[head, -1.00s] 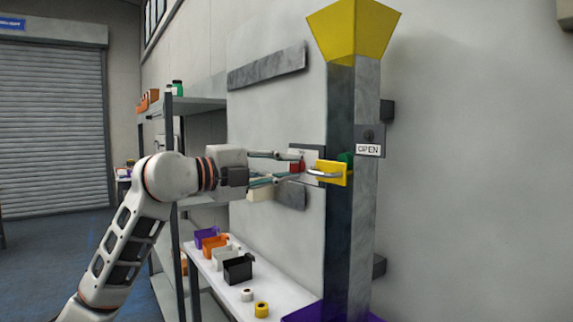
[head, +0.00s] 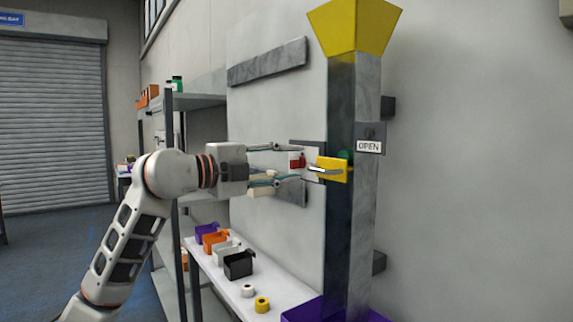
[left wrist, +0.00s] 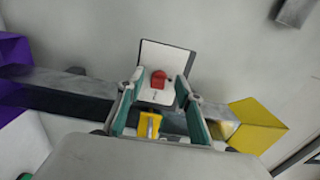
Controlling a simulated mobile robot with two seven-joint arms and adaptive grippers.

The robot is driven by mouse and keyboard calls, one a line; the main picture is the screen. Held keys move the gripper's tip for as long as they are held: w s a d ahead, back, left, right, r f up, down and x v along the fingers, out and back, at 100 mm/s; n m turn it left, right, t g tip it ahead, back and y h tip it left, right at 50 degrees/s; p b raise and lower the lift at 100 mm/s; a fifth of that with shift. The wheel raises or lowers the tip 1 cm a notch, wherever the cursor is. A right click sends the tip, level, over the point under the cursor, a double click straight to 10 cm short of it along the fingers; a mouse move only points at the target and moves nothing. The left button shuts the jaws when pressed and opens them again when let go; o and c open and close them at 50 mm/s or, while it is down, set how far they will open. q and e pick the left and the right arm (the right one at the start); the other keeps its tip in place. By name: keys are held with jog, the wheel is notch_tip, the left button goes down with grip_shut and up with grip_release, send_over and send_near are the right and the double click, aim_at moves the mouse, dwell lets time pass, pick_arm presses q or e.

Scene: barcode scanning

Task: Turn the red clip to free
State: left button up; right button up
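A red clip (head: 298,160) sits on a pale plate on the side of the grey post. It also shows in the left wrist view (left wrist: 158,79), on the square pale plate (left wrist: 164,59). My left gripper (head: 288,163) is open, its two fingers spread above and below the clip in the head view. In the left wrist view the fingers (left wrist: 159,88) lie on either side of the clip, with gaps between; I see no contact. My right gripper is not in view.
A yellow block with a curved handle (head: 332,170) is close to the right of the clip. An "OPEN" sign (head: 369,146) hangs on the post, under a yellow hopper (head: 354,30). Below, a white bench (head: 276,290) holds small bins, including a black one (head: 238,264).

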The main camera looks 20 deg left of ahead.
pick_arm(q)
jog(key=v, duration=1.2)
dwell(0.4)
